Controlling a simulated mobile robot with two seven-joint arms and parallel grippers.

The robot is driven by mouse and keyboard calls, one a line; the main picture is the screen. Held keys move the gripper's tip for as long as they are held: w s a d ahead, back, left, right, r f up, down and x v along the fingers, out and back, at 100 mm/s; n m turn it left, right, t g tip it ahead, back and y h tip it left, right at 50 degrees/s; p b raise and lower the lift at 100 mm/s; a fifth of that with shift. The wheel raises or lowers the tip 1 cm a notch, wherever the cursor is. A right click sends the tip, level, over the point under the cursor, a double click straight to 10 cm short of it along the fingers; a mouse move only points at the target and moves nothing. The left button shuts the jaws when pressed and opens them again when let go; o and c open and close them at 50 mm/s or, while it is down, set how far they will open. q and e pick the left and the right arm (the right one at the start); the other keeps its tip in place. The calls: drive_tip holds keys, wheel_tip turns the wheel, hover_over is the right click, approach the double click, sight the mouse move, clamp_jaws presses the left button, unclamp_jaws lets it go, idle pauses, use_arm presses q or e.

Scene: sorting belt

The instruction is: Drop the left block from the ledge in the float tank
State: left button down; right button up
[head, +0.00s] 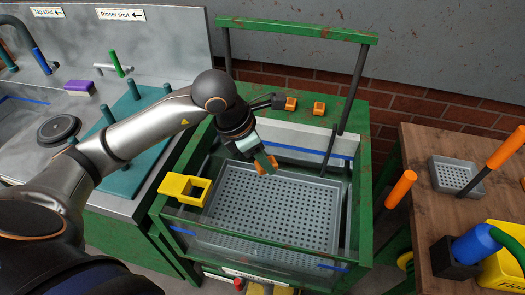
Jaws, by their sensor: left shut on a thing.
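My right gripper is not in view.
A yellow open-topped fitting (184,189) sits at the tank's left rim. A green bar (300,30) on dark posts rises behind the tank. A sink counter is at left. A wooden table (415,160) with a small grey tray (455,174) is at right.

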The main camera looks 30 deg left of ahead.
use_arm(q)
drive_tip(key=shift+w+a+r+n, duration=0.1)
drive_tip(key=shift+a+r+n, duration=0.15)
drive_tip(key=shift+n, duration=0.45)
drive_tip(key=shift+f, duration=0.15)
wheel_tip(320, 180, down, 10)
drive_tip(key=b, duration=0.6)
drive_tip(key=shift+b, duration=0.3)
drive_tip(key=c, duration=0.7)
unclamp_jaws()
drive_tip(key=o, duration=0.3)
drive_tip(key=shift+r, duration=0.2)
